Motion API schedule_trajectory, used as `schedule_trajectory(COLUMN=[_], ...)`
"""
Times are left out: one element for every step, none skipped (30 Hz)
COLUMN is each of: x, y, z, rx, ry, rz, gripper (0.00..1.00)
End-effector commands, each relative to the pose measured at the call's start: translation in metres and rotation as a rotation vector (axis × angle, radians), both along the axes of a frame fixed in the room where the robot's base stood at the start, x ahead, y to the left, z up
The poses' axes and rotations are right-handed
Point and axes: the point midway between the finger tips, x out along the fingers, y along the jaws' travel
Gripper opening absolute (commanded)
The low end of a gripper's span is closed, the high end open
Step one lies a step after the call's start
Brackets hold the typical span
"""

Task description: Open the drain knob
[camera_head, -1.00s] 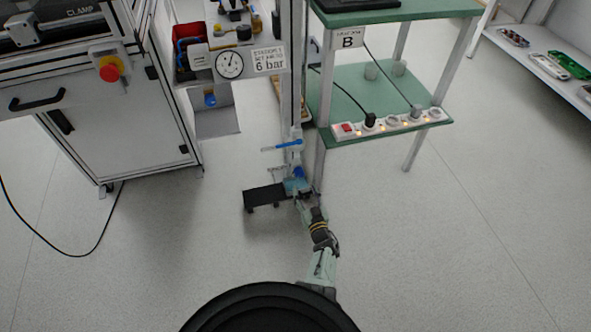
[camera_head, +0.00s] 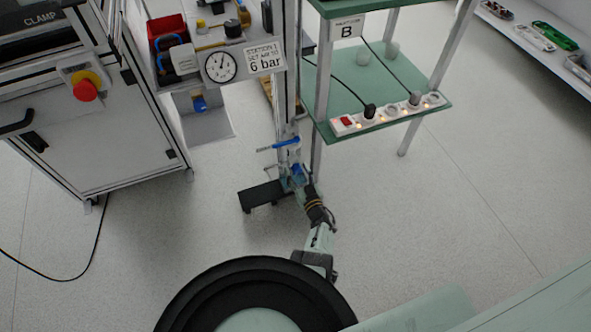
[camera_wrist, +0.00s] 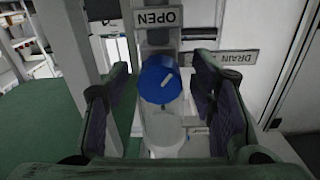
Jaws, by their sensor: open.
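The drain knob is a round blue cap (camera_wrist: 160,78) with a white mark on top, on a clear cylinder (camera_wrist: 162,128) in the wrist view. A plate reading OPEN (camera_wrist: 158,17), upside down in the picture, is above it, and a plate reading DRAIN (camera_wrist: 230,57) is to the right. My gripper (camera_wrist: 160,95) is open, with one finger on each side of the knob and cylinder. Gaps show on both sides. In the head view, my gripper (camera_head: 299,184) is low at the post, and the blue knob (camera_head: 296,169) is small and partly hidden there.
A blue-handled lever (camera_head: 286,143) is on the post above my gripper. A black step-like block (camera_head: 262,195) is to the left. A green shelf (camera_head: 410,128) with a power strip (camera_head: 388,113) is to the right. A gauge (camera_head: 220,66) is above left. Open floor lies further right.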

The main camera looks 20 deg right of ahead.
Motion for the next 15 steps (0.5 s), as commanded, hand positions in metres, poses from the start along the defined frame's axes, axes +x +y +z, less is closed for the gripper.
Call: schedule_trajectory(x=[-0.0001, 0.0, 0.0, 0.0, 0.0, 0.0, 0.0, 0.0001, 0.0001, 0.0001, 0.0001, 0.0001, 0.0001, 0.0001, 0.0001], y=[-0.0002, -0.0002, -0.0002, -0.0001, -0.0001, -0.0001, -0.0001, -0.0001, -0.0001, -0.0001, -0.0001, -0.0001, -0.0001, -0.0001, -0.0001], z=[0.0, 0.0001, 0.0001, 0.0001, 0.0001, 0.0001, 0.0001, 0.0001, 0.0001, 0.0001, 0.0001, 0.0001, 0.0001, 0.0001, 0.0002], rx=[0.0, 0.0, 0.0, 0.0, 0.0, 0.0, 0.0, 0.0, 0.0, 0.0, 0.0, 0.0, 0.0, 0.0, 0.0], ry=[0.0, 0.0, 0.0, 0.0, 0.0, 0.0, 0.0, 0.0, 0.0, 0.0, 0.0, 0.0, 0.0, 0.0, 0.0], rz=[0.0, 0.0, 0.0, 0.0, 0.0, 0.0, 0.0, 0.0, 0.0, 0.0, 0.0, 0.0, 0.0, 0.0, 0.0], gripper=[0.51, 0.51, 0.51, 0.51, 0.5, 0.48, 0.46, 0.44, 0.41, 0.39, 0.37, 0.34, 0.32, 0.3, 0.28])
